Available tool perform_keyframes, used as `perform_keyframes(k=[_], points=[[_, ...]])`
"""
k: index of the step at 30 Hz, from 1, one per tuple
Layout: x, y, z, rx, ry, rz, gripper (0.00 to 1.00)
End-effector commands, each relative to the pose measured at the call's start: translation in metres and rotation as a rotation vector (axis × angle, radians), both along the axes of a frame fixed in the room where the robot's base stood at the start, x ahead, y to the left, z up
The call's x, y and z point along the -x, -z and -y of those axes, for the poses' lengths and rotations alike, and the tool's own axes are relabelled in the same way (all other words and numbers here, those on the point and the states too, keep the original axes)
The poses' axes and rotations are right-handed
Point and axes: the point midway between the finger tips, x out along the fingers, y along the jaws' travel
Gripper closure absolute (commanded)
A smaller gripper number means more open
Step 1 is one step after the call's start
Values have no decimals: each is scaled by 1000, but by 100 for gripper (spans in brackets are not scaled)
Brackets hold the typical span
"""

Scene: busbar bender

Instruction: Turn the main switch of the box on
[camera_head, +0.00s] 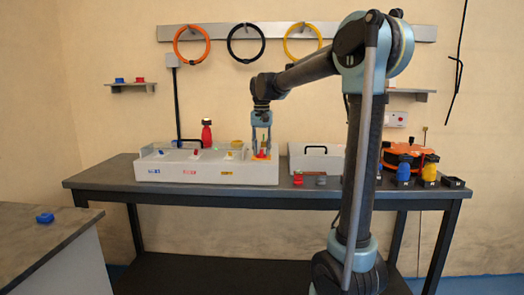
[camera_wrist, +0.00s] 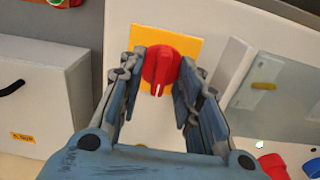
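The white mark on the knob points down in the wrist view. My gripper (camera_wrist: 161,82) has its fingers on either side of the knob, with narrow gaps visible. In the head view my gripper (camera_head: 261,148) points down at the box's right end.
A white case (camera_head: 316,160) with a black handle stands right of the box. A red bottle (camera_head: 207,133) is behind the box.

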Motion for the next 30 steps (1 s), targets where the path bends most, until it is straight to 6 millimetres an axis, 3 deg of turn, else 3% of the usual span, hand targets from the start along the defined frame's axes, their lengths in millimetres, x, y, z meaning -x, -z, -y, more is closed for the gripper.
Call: perform_keyframes(k=[11, 24, 30], points=[[0, -10, 0, 0, -1, -1, 68], [0, -88, 0, 0, -1, -2, 68], [-1, -111, 0, 0, -1, -2, 68]])
